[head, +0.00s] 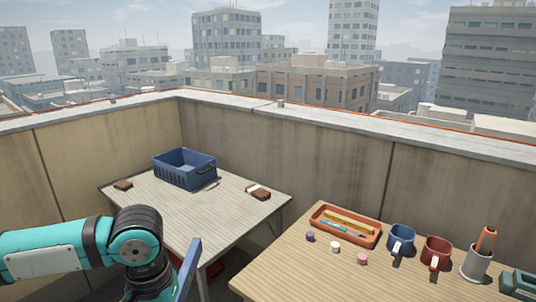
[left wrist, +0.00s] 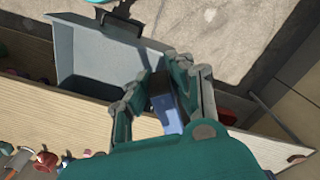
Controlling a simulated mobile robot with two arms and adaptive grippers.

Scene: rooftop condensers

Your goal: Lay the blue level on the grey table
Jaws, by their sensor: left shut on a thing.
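The blue level (head: 188,268) shows as a narrow upright blue bar beside my left wrist in the head view. My left gripper (left wrist: 168,84) is shut on it; in the left wrist view part of the blue level (left wrist: 170,116) shows between the two fingers, with a dark part at its far end. The fingers are hidden in the head view. The grey table (head: 180,215) stands behind my left wrist, and the level overlaps its near right edge in the picture. I cannot tell its height above the table. My right gripper is not in view.
On the grey table are a blue crate (head: 184,170), a brown block (head: 123,185) and a brown-and-white item (head: 258,192); its middle is clear. The wooden table (head: 300,268) at right holds an orange tray (head: 373,240), mugs and a grey cup (head: 475,264). Walls stand behind.

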